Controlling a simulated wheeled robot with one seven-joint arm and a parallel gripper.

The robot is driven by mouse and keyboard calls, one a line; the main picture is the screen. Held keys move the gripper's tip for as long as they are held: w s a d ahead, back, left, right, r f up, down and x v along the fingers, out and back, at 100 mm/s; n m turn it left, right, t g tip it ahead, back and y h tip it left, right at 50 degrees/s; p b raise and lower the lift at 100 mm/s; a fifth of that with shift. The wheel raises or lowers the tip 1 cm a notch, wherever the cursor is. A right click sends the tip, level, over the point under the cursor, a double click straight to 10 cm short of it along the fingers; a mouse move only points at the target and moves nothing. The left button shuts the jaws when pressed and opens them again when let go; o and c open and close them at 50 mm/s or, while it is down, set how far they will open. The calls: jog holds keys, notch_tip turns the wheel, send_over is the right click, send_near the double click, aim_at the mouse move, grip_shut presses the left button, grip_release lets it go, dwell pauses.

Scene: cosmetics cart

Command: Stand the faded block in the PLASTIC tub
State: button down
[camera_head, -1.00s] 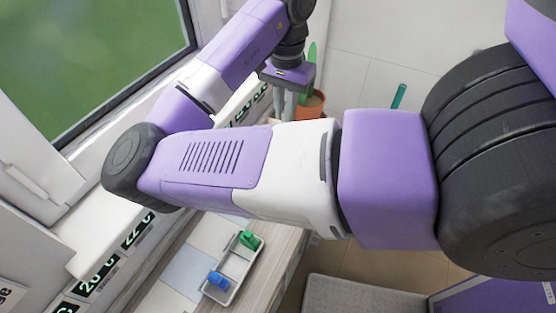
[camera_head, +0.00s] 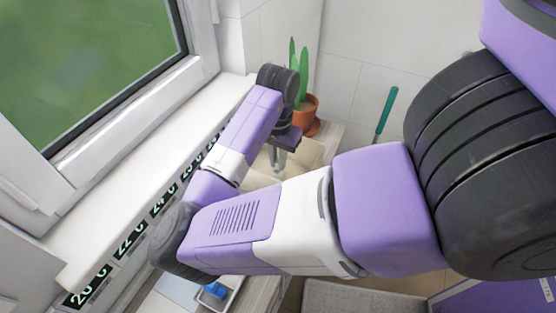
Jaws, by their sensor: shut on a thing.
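My gripper (camera_head: 281,163) points down at the far end of the counter, in front of the potted plant. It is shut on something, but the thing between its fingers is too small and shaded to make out. A pale beige open container (camera_head: 312,153) lies around and below the gripper; I cannot tell whether it is plastic. I cannot pick out the faded block for certain.
A tray (camera_head: 233,296) with a blue thing (camera_head: 214,290) shows at the bottom, partly hidden by my arm. A plant in an orange pot (camera_head: 304,113) stands just behind my gripper. The window sill (camera_head: 140,165) runs along the left. A green-handled thing (camera_head: 386,110) is at the right.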

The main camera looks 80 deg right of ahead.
jog(key=shift+f, duration=0.4)
jog(key=c, duration=1.4)
grip_release()
jog(key=shift+c, duration=0.2)
jog(key=shift+r, duration=0.1)
notch_tip(320, 180, up, 12)
jog(key=shift+r, duration=0.2)
